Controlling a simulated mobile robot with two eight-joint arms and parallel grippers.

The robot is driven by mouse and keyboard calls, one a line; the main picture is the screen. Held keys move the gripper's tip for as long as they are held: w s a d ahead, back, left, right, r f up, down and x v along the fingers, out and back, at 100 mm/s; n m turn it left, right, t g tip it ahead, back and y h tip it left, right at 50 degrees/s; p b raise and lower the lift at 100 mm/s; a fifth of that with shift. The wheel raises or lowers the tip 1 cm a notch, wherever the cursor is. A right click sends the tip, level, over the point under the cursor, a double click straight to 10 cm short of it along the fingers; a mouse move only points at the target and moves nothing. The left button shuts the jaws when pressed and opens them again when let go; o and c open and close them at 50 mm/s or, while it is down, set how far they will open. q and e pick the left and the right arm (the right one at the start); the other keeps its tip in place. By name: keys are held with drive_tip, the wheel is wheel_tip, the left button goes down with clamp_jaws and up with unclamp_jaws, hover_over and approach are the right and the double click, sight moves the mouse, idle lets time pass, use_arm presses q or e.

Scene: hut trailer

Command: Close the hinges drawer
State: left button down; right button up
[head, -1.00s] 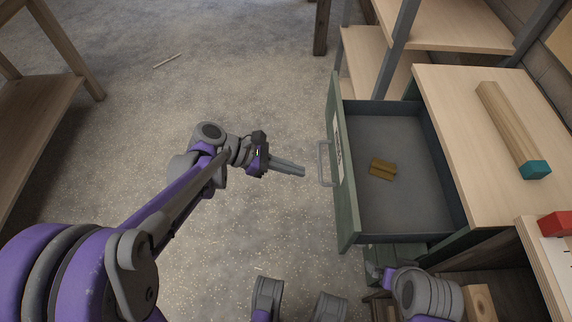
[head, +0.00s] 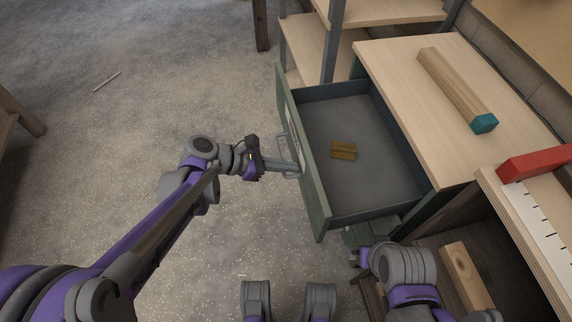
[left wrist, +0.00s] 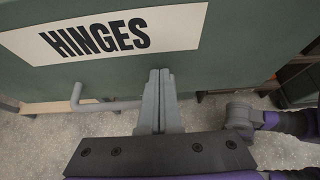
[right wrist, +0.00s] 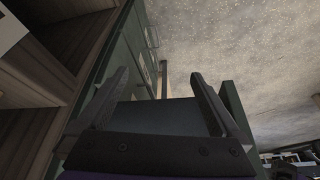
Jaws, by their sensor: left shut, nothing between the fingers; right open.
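The hinges drawer (head: 362,130) stands pulled out from the workbench, with brass hinges (head: 343,150) lying inside. Its green front (head: 302,150) faces left in the head view. The left wrist view shows the front (left wrist: 240,40) with its HINGES label (left wrist: 120,35) and grey bar handle (left wrist: 100,105). My left gripper (head: 296,170) is shut and empty, its fingertips at the drawer front beside the handle (head: 288,160); I cannot tell whether they touch. It also shows in the left wrist view (left wrist: 160,78). My right gripper (right wrist: 160,82) is open and empty, low near the bench's lower part.
The wooden bench top (head: 400,75) holds a wooden bar with a teal end (head: 455,88). A red block (head: 535,163) lies at the right. A wood block (head: 467,275) sits in a lower compartment. Shelves (head: 385,10) stand behind. The floor (head: 190,80) at left is mostly clear.

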use_arm(q)
hover_over(365, 164)
drive_tip(key=shift+d, duration=0.1)
drive_tip(key=shift+d+r, duration=0.1)
drive_tip(key=shift+d, duration=0.05)
use_arm(e)
drive_tip(key=shift+a+r, duration=0.15)
drive_tip(key=shift+r, duration=0.1)
use_arm(q)
drive_tip(key=shift+d, duration=0.1)
use_arm(e)
drive_tip(key=shift+s, duration=0.1)
use_arm(q)
drive_tip(key=shift+a, duration=0.35)
drive_tip(key=a, duration=0.1)
drive_tip(key=s+a, duration=0.1)
drive_tip(key=a, duration=0.1)
drive_tip(key=a+r+p, duration=0.1)
drive_tip(key=a, duration=0.1)
drive_tip(key=shift+s, duration=0.2)
drive_tip(key=p+v, duration=0.1)
drive_tip(key=v, duration=0.7)
drive_tip(key=shift+a, duration=0.2)
use_arm(e)
drive_tip(key=shift+s+a+r, duration=0.35)
drive_tip(key=shift+a+r, duration=0.1)
drive_tip(key=shift+r, duration=0.2)
drive_tip(key=shift+s+a+r, duration=0.3)
drive_tip(key=shift+a+r, duration=0.1)
drive_tip(key=shift+r, duration=0.2)
